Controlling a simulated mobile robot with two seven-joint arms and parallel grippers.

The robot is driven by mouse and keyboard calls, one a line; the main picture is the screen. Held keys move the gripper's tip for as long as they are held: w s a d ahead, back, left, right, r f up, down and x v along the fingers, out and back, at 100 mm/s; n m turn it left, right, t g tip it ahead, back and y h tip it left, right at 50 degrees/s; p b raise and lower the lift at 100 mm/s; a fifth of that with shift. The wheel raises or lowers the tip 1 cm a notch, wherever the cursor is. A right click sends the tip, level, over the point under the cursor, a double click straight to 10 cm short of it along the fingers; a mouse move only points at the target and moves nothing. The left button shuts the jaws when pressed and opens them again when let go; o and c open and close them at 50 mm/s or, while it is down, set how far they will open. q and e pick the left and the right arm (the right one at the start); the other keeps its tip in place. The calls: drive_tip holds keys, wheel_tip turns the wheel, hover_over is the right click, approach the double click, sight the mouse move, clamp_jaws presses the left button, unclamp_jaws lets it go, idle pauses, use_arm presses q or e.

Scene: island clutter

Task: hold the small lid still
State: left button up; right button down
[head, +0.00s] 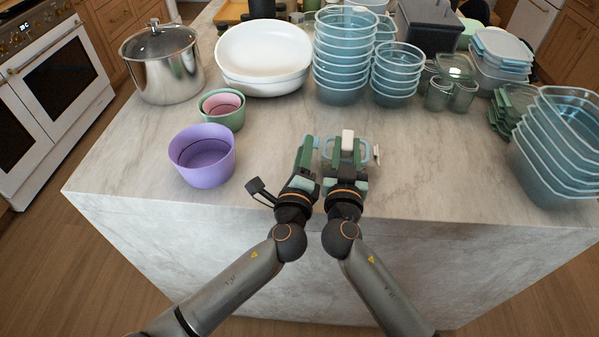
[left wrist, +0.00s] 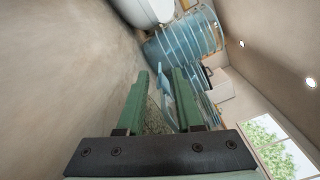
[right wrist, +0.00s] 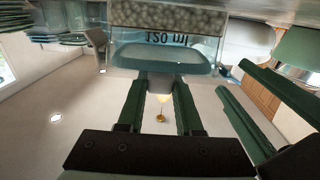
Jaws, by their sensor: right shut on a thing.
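The small lid (head: 326,147) is light blue and sits in front of my right gripper (head: 347,158) near the counter's front edge. In the right wrist view the lid (right wrist: 160,58) lies at the tips of my right fingers, which are shut on it. Beyond it is a clear container (right wrist: 165,20) with grey beads, marked "120 ml" upside down. My left gripper (head: 307,150) is open just left of the lid. In the left wrist view a light blue edge of the lid (left wrist: 166,97) shows between its fingers. How the lid sits on the container is partly hidden.
A purple bowl (head: 203,160) and a green bowl (head: 221,112) stand to the left. A steel pot (head: 162,70), white dishes (head: 262,60) and stacked blue bowls (head: 340,60) stand behind. Blue containers (head: 560,150) stand at the right. The counter (head: 440,165) right of my grippers is clear.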

use_arm(q)
drive_tip(key=s, duration=0.8)
drive_tip(key=shift+s+a, duration=0.3)
drive_tip(key=shift+s, duration=0.05)
use_arm(e)
drive_tip(key=c, duration=0.5)
unclamp_jaws()
drive_tip(key=shift+s, duration=0.1)
